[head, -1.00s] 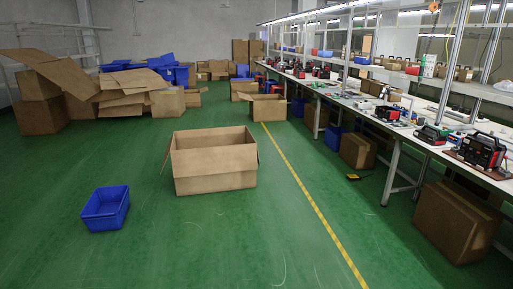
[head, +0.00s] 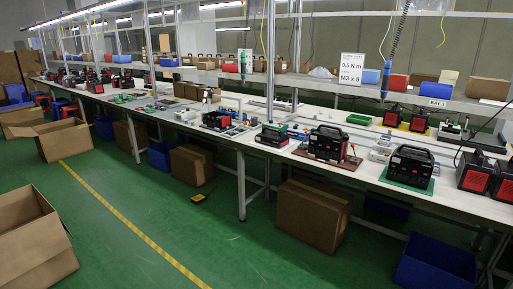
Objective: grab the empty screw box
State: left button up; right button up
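I cannot tell which container is the empty screw box. Small bins stand on the shelf above the workbench (head: 268,157): a blue bin (head: 371,77), a red bin (head: 398,82) and another blue bin (head: 435,90). Their insides are hidden from here. A shallow green tray (head: 359,119) lies on the bench below them. A white sign (head: 351,69) on the shelf reads "0.6 Nm M3 x 8". Neither of my grippers shows in the head view.
Black power units (head: 328,143) line the bench. Beneath it are cardboard boxes (head: 313,213) and a blue crate (head: 436,263). An open carton (head: 35,245) stands on the floor at left.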

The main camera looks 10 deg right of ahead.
aim_at(384, 139)
jog(key=i+l+z, duration=0.2)
jog(key=i+z, duration=0.15)
jog(key=i, duration=0.25)
jog(key=i+z, duration=0.35)
jog(key=i, duration=0.3)
jog(key=i+j+z, duration=0.1)
jog(key=i+z, duration=0.3)
jog(key=i, duration=0.25)
jog(key=i+z, duration=0.15)
jog(key=i, duration=0.25)
jog(key=i+z, duration=0.45)
jog(key=i+j+z, duration=0.15)
jog(key=i+z, duration=0.25)
jog(key=i, duration=0.1)
